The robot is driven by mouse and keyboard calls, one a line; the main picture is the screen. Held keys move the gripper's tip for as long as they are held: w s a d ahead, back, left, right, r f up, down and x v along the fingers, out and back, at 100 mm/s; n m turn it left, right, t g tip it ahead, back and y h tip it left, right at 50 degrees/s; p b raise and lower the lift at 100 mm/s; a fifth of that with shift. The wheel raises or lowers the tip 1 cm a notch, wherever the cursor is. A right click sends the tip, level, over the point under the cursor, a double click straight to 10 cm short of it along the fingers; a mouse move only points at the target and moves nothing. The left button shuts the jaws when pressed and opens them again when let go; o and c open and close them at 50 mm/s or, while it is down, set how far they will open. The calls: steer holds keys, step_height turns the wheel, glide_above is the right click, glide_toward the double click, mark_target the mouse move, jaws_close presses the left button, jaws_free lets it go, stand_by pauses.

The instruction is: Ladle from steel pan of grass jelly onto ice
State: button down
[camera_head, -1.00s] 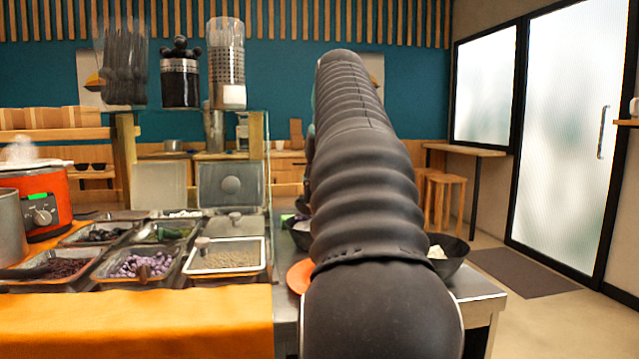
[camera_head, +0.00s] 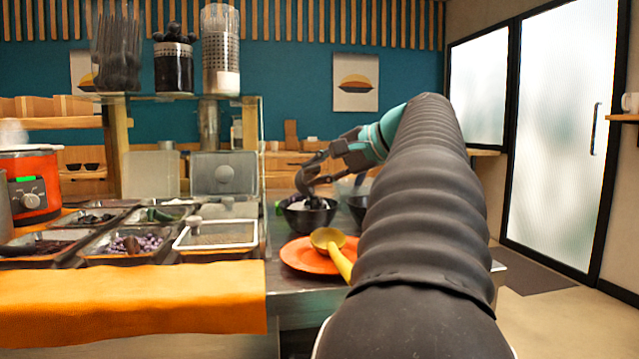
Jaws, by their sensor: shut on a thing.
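My gripper (camera_head: 312,185) is above a black bowl (camera_head: 308,220) on the steel counter, past the orange plate. The bowl holds white ice with something dark at its top. The gripper is shut on a dark thing, likely a ladle, that reaches down toward the bowl; its shape is hard to make out. Steel pans stand at the left. One at the back left (camera_head: 97,219) holds dark pieces, perhaps the grass jelly. A yellow ladle (camera_head: 330,242) lies on the orange plate (camera_head: 300,255), its handle end hidden by my arm.
A second black bowl (camera_head: 357,206) is partly hidden by my arm. Other pans hold red beans (camera_head: 38,244), purple cubes (camera_head: 150,243) and a pale topping (camera_head: 215,236). An orange cooker (camera_head: 32,185) stands at the left. A glass-and-wood shelf (camera_head: 180,98) stands over the pans.

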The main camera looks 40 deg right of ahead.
steer(key=m+t+b, duration=0.4)
steer(key=b, duration=0.1)
steer(key=f+m+t+b, duration=0.1)
steer(key=m+t+b, duration=0.1)
steer(key=shift+s+d+f+h, duration=0.1)
steer(key=shift+s+d+h, duration=0.05)
steer(key=shift+s+h, duration=0.2)
stand_by(0.7)
